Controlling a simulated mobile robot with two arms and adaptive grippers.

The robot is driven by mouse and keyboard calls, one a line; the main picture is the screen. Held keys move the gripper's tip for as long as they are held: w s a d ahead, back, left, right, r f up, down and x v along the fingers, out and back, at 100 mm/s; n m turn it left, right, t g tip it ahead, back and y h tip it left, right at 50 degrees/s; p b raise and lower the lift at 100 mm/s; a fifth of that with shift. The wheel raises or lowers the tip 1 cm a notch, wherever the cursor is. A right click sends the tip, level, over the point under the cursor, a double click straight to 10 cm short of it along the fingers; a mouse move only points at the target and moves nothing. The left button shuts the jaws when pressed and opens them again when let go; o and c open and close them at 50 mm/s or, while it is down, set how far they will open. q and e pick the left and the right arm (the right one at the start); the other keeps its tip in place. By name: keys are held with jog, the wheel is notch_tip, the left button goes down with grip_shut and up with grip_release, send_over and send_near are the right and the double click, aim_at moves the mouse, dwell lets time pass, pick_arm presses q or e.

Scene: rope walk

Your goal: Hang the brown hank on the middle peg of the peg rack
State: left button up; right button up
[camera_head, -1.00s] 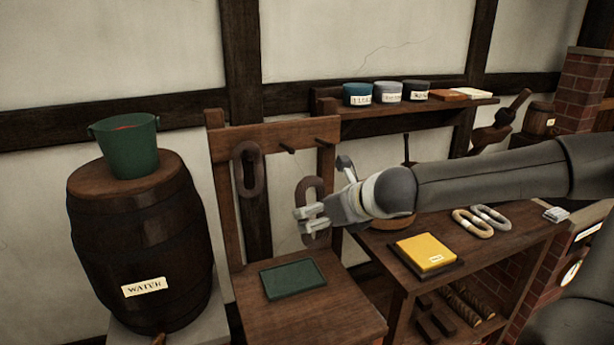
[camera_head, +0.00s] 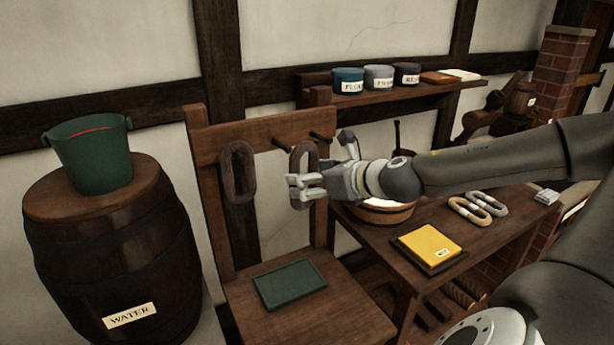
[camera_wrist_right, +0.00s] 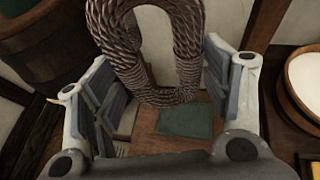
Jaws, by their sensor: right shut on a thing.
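The peg rack (camera_head: 208,143) is an upright wooden frame with a crossboard. A dark hank (camera_head: 238,172) hangs at its left, on the left peg. The middle peg (camera_head: 283,144) sticks out bare, and the right peg (camera_head: 320,137) also looks bare. My right gripper (camera_head: 305,190) is shut on the brown hank (camera_head: 304,158), which hangs upright as a loop just right of the middle peg. In the right wrist view the hank's twisted loop (camera_wrist_right: 143,55) rises between the fingers (camera_wrist_right: 160,95). I cannot tell its depth gap to the peg. My left gripper is out of view.
A green tray (camera_head: 290,284) lies on the rack's seat. A water barrel (camera_head: 115,255) with a green bucket (camera_head: 92,155) stands left. A bench at right holds a wooden tub (camera_head: 385,212), a yellow book (camera_head: 428,245) and two pale hanks (camera_head: 472,207). Jars line the shelf (camera_head: 410,91).

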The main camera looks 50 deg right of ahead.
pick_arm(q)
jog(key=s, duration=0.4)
pick_arm(e)
jog(key=shift+w+d+f+p, duration=0.15)
jog(key=shift+w+p, duration=0.1)
jog(key=shift+w, duration=0.2)
jog(key=shift+w+d+p, duration=0.1)
jog(key=shift+w+p, duration=0.1)
jog(key=shift+w, duration=0.6)
jog(key=shift+w+d+p, duration=0.3)
jog(key=shift+w+p, duration=0.25)
jog(key=shift+p, duration=0.2)
pick_arm(q)
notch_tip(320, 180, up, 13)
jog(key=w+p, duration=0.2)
jog(key=p, duration=0.8)
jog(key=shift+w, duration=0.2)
pick_arm(e)
jog(key=w+d+f, duration=0.1)
jog(key=w+d, duration=0.1)
jog(key=w, duration=0.6)
jog(key=shift+d+f, duration=0.2)
jog(key=shift+f, duration=0.15)
